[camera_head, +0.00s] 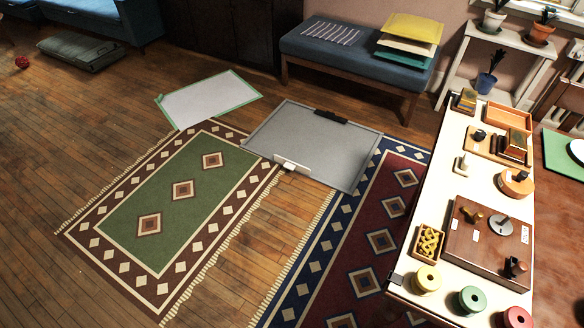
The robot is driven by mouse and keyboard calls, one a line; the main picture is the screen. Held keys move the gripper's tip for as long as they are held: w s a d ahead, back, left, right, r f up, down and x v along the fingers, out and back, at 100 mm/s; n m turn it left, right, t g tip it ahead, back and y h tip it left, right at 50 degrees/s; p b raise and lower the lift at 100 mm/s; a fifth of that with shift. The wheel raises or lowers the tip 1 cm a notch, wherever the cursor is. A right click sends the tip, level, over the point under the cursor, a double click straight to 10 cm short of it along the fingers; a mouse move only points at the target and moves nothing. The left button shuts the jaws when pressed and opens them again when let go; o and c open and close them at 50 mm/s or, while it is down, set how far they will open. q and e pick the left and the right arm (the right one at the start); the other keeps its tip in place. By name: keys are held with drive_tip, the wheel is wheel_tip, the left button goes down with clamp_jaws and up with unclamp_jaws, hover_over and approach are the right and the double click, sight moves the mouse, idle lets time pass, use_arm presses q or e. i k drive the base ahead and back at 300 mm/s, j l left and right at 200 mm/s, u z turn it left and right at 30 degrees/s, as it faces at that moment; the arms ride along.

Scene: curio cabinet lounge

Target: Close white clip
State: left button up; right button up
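The white clip (291,162) sits at the near edge of a large grey board (318,145) lying on the floor in the middle of the head view. It is a pale strip along that edge, with a small white part jutting out toward me. I cannot tell from here whether the clip stands open or shut. Neither of my grippers is in view.
A green-and-brown rug (180,215) and a blue-and-red rug (372,235) lie nearby. A green-edged white sheet (210,97) lies behind left. A long pale table (436,180) with boxes and spools stands at right. A blue bench (350,60) stands behind. Bare wooden floor (90,150) is free at left.

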sight(287, 164)
drive_tip(key=i+j, duration=0.1)
drive_tip(key=j, duration=0.2)
drive_tip(key=i+j, duration=0.15)
drive_tip(key=j, duration=0.15)
drive_tip(key=i+j, duration=0.1)
drive_tip(key=j, duration=0.2)
drive_tip(key=i+j+u, duration=0.1)
drive_tip(key=i, duration=0.4)
drive_tip(key=i+j, duration=0.1)
drive_tip(key=i, duration=0.4)
drive_tip(key=j+u, duration=0.05)
